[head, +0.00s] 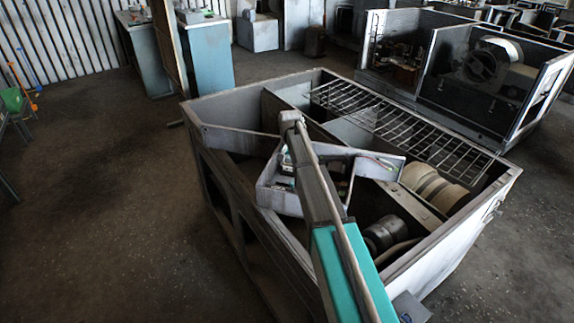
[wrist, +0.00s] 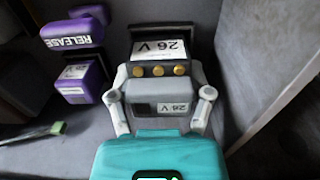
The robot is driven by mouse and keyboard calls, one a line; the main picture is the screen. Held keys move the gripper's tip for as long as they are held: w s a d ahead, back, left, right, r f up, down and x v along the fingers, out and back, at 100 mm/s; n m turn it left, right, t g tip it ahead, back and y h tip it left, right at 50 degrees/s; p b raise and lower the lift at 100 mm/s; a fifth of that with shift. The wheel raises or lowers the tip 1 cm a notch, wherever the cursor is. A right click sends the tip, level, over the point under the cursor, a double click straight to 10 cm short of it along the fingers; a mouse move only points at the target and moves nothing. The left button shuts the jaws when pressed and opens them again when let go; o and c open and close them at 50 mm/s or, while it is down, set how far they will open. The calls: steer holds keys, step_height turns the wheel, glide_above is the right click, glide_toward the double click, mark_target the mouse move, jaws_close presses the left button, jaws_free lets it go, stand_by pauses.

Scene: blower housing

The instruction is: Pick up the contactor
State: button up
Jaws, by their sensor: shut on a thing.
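In the wrist view the contactor (wrist: 160,92) is a grey block with a row of brass-coloured terminals and white voltage labels. My gripper (wrist: 160,75) is shut on it, with one pale finger against each side. The teal gripper body covers the near edge of the picture. I cannot tell whether the contactor touches the surface beneath it. In the head view my arm reaches into an open grey box (head: 268,196) inside the large housing, and it hides the gripper and the contactor.
Purple parts, one marked RELEASE (wrist: 72,34) and one below it (wrist: 83,82), stand left of the contactor. A green-ended strip (wrist: 40,133) lies at lower left. A pale wall (wrist: 275,65) rises close on the right. The housing (head: 462,224) has a wire grille (head: 400,125) on top.

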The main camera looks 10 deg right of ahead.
steer(key=shift+r+p, duration=0.65)
steer(key=shift+r, duration=0.25)
steer(key=s+d+r+p, duration=0.8)
steer(key=d+r+p, duration=0.2)
steer(key=d, duration=0.1)
steer(key=shift+d+r, duration=0.2)
steer(key=shift+d, duration=0.1)
steer(key=shift+w, duration=0.2)
stand_by(0.3)
